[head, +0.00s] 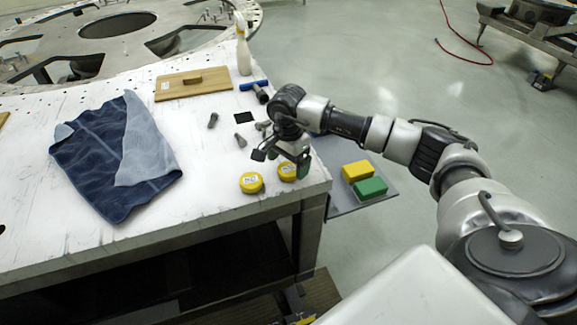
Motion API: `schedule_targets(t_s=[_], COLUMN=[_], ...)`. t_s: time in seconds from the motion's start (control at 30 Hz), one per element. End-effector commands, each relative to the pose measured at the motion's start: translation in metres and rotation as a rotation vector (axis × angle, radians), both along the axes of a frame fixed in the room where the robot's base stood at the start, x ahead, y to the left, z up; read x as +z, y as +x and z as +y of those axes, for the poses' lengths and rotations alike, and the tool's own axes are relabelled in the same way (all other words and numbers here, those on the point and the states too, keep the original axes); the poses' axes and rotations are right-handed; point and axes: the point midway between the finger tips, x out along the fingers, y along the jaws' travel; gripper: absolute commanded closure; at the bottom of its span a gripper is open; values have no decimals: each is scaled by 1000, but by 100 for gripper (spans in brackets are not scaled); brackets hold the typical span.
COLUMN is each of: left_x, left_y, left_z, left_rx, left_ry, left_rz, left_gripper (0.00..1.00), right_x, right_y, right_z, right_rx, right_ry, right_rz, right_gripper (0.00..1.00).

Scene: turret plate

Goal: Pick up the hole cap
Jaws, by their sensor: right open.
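Two round yellow caps with white labels lie on the white worktable near its front right corner: a left one (251,183) and a right one (287,172). Both look like hole caps; I cannot tell which one the task names. My right gripper (282,157) is open, pointing down just above and behind the right cap, partly covering it. I see nothing held between its fingers, and contact with the cap cannot be made out. My left gripper is out of view.
The white worktable (215,210) carries a blue cloth (115,155), a wooden board (190,88), a white bottle (243,55), a blue-headed tool (257,88), bolts (212,120) and a black square (243,117). Yellow (356,171) and green (370,187) blocks lie on a grey surface right of the table.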

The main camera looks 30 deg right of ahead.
Motion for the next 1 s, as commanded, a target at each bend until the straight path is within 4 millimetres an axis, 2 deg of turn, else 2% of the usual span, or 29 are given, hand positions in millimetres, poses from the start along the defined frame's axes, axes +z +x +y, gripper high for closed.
schedule_targets(t_s=[0.03, 0.2, 0.47, 0.8, 1.0], left_x=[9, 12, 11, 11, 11], left_y=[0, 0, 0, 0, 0], left_z=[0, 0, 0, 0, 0], left_rx=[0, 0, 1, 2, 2], left_ry=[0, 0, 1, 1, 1], left_rz=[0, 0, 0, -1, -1], left_gripper=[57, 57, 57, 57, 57], right_x=[-4, -24, -27, -27, -26], right_y=[-3, -1, -1, -1, -1], right_z=[-3, -1, -1, -1, -1], right_rx=[-1, -1, 0, 0, 0], right_ry=[-1, 1, 0, 0, 0], right_rz=[6, 2, 0, -1, -1], right_gripper=[10, 10, 11, 63, 63])
